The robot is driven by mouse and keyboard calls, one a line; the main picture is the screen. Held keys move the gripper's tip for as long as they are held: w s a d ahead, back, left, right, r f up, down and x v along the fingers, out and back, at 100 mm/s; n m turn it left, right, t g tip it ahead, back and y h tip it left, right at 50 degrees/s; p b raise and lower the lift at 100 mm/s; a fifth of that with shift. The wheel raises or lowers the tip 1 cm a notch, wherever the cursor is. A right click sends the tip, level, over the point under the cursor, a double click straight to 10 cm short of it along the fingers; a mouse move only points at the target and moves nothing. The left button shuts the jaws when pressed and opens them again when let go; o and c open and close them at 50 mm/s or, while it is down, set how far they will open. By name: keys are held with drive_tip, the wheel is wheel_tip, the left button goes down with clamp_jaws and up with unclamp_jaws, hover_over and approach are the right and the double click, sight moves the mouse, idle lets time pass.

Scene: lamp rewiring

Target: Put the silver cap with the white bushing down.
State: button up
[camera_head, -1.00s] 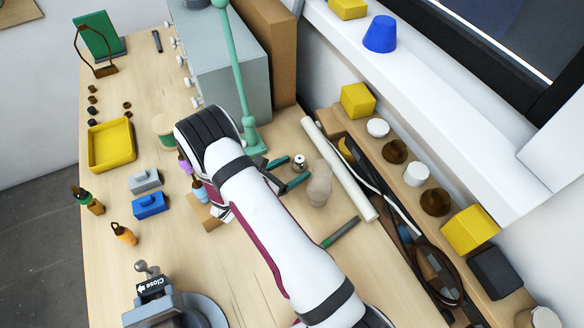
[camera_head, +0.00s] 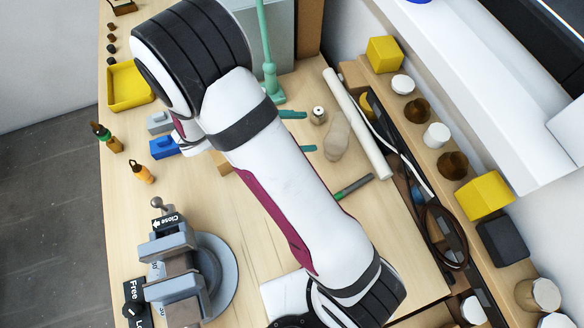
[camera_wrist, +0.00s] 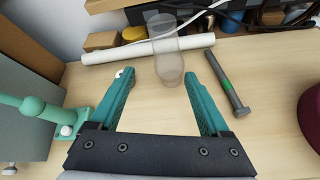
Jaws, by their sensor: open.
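The silver cap with the white bushing (camera_head: 318,115) stands on the wooden table, small, beside the clear glass bulb (camera_head: 337,135). My gripper (camera_head: 308,131) is open, its teal fingers spread wide and low over the table with nothing between them. In the head view the upper fingertip is just left of the cap. In the wrist view a bit of the cap (camera_wrist: 119,73) shows at the outer side of the left finger of my gripper (camera_wrist: 158,76), mostly hidden by it. I cannot tell if they touch.
A white tube (camera_head: 357,125) lies beyond the bulb, and a dark rod with a green band (camera_head: 352,187) lies right of my gripper. A green lamp stand (camera_head: 270,75) is close by. A vise (camera_head: 180,270) stands at the front left. Bare table lies between.

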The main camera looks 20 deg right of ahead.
drive_tip(key=s+d+r+m+g+y, duration=0.1)
drive_tip(key=s+r+m+g+y, duration=0.35)
drive_tip(key=s+r+m, duration=0.45)
drive_tip(key=s+a+r+m+t+y, duration=0.2)
drive_tip(key=s+a+m+t+y, duration=0.1)
drive_tip(key=s+a+m+y, duration=0.6)
drive_tip(key=s+m, duration=0.1)
drive_tip(key=m, duration=0.2)
drive_tip(key=shift+s, duration=0.15)
